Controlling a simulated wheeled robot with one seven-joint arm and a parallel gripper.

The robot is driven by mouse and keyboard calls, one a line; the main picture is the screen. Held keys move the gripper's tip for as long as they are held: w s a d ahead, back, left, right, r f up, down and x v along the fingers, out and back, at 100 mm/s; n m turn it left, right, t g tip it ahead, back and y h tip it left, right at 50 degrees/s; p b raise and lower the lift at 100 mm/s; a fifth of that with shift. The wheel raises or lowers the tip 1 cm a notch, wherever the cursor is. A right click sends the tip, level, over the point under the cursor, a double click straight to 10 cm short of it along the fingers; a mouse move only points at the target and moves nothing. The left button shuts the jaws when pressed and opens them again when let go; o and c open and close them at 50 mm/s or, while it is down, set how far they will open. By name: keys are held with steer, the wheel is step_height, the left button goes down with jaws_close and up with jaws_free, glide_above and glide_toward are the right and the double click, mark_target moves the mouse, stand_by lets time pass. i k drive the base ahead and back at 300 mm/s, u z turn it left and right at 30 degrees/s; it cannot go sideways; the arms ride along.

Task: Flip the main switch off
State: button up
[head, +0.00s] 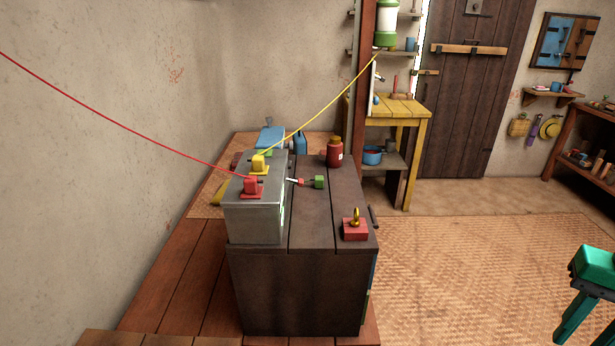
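A grey metal box (252,222) stands on the left part of a dark wooden cabinet top. A red plug (252,187) and a yellow plug (259,165) sit on it, each with a cord of its own colour. A small pale lever with a red tip (300,182) sticks out from the box's right side; it may be the main switch, but I cannot tell for sure or read its setting. My green gripper (584,335) is at the lower right edge, well apart from the box and empty as far as I see. Its fingers are spread, with their tips cut off by the frame.
The dark cabinet (300,290) also bears a green block (319,182), a red jar (334,152) and a red block with a gold ring (355,230). A yellow table (405,110) stands behind. The woven floor mat (470,260) between cabinet and gripper is clear.

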mark_target(300, 183)
steer(key=z, duration=0.05)
steer(key=i, duration=1)
steer(key=u, duration=0.05)
